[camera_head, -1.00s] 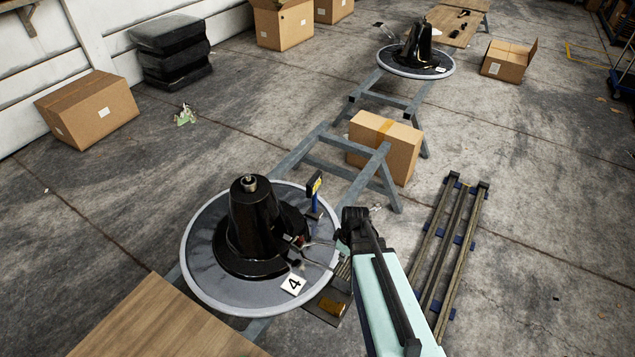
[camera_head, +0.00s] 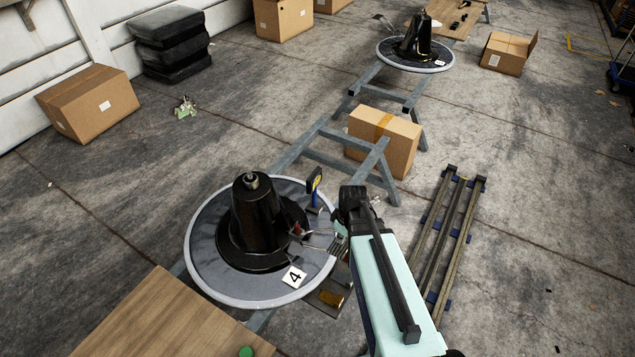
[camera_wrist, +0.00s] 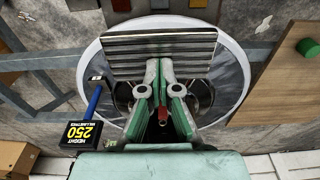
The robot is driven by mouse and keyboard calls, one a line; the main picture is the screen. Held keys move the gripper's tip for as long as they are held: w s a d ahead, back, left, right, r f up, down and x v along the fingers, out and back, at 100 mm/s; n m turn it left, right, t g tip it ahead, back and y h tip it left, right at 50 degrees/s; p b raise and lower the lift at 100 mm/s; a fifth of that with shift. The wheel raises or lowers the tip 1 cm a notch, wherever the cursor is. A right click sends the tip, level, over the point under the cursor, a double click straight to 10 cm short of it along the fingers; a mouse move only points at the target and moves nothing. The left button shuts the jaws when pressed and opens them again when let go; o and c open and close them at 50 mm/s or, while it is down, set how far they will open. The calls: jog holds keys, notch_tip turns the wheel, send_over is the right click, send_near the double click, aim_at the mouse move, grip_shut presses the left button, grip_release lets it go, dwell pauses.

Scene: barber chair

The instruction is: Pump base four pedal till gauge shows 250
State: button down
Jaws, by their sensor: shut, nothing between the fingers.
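Base four is a black cone on a round grey disc (camera_head: 212,275) with a white card marked 4 (camera_head: 294,276). Its ribbed metal pedal (camera_wrist: 160,52) spans the upper middle of the wrist view. My gripper (camera_wrist: 159,66) is shut and empty, its fingertips at the pedal's lower edge in that view; I cannot tell whether they touch. A red-tipped part (camera_wrist: 162,114) shows between the finger links.
A wooden tabletop (camera_head: 165,325) lies at front left. A sawhorse-like grey frame (camera_head: 345,165) and a cardboard box (camera_head: 385,140) stand behind the base. Long rails (camera_head: 455,235) lie right of my arm. A second base (camera_head: 415,55) stands farther back. Open floor lies at right.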

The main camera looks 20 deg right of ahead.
dwell(0.4)
jog(key=shift+w+a+r+p, duration=0.25)
jog(key=shift+r+p, duration=0.35)
jog(key=shift+r, duration=0.35)
jog(key=shift+w+a+r+p, duration=0.3)
jog(key=shift+r+p, duration=0.25)
jog(key=shift+r, duration=0.4)
jog(key=shift+w+a+r+p, duration=0.25)
jog(key=shift+r+p, duration=0.35)
jog(key=shift+r, duration=0.35)
